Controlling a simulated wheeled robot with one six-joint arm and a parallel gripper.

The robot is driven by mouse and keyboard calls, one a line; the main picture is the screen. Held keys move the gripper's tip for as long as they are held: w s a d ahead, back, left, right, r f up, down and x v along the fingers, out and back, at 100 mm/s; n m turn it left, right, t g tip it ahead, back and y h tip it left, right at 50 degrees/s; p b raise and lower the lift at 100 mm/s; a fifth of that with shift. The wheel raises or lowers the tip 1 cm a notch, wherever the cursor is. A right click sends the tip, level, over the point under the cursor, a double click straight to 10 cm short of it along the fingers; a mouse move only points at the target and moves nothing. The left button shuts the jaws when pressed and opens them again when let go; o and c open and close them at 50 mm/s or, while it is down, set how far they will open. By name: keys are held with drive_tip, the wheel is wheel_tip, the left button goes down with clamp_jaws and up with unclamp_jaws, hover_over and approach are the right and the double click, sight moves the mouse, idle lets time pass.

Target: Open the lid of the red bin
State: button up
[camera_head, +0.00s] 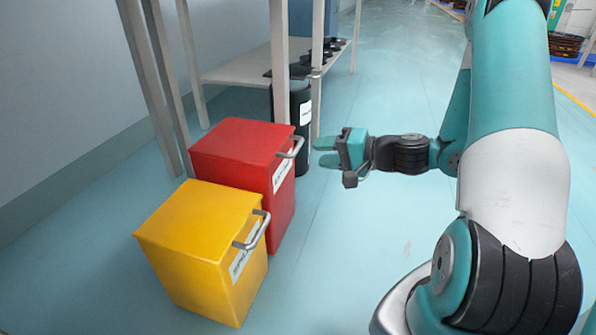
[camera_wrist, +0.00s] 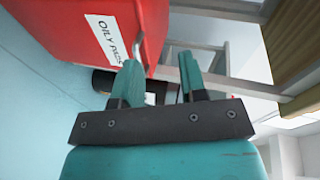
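The red bin (camera_head: 240,160) stands on the floor at centre-left in the head view, with its flat lid shut. A grey bar handle (camera_head: 291,148) sticks out at the lid's right edge, above a white label. My gripper (camera_head: 318,152) is to the right of this handle, apart from it, with its fingers pointing towards the bin. In the wrist view my gripper (camera_wrist: 160,72) is open and empty, with a gap between its two teal fingers. There the red bin (camera_wrist: 70,20) shows at the upper left with its label, which seems to read "OILY RAGS".
A yellow bin (camera_head: 200,240) with its own handle stands in front of the red bin. A light table (camera_head: 240,70) and its legs stand behind, with a black cylinder (camera_head: 300,115) near them. The blue floor (camera_head: 340,240) right of the bins is clear.

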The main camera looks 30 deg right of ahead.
sight(297, 146)
drive_tip(key=d+f+m+t+h+b, duration=0.1)
drive_tip(key=d+f+m+t+h, duration=0.1)
drive_tip(key=d+f+m+h, duration=0.4)
drive_tip(key=shift+w+a+f+n+y+b, duration=0.35)
drive_tip(key=shift+w+a+b, duration=0.25)
drive_tip(key=shift+w, duration=1.95)
drive_tip(key=shift+w+a+f+n+y+b, duration=0.2)
drive_tip(key=shift+w+a+y+b, duration=0.3)
drive_tip(key=shift+w, duration=2.1)
drive_tip(key=shift+w+a+f+n+y+b, duration=0.3)
drive_tip(key=shift+w+a+b, duration=0.3)
drive_tip(key=shift+w, duration=1.95)
drive_tip(key=shift+d, duration=0.1)
clamp_jaws()
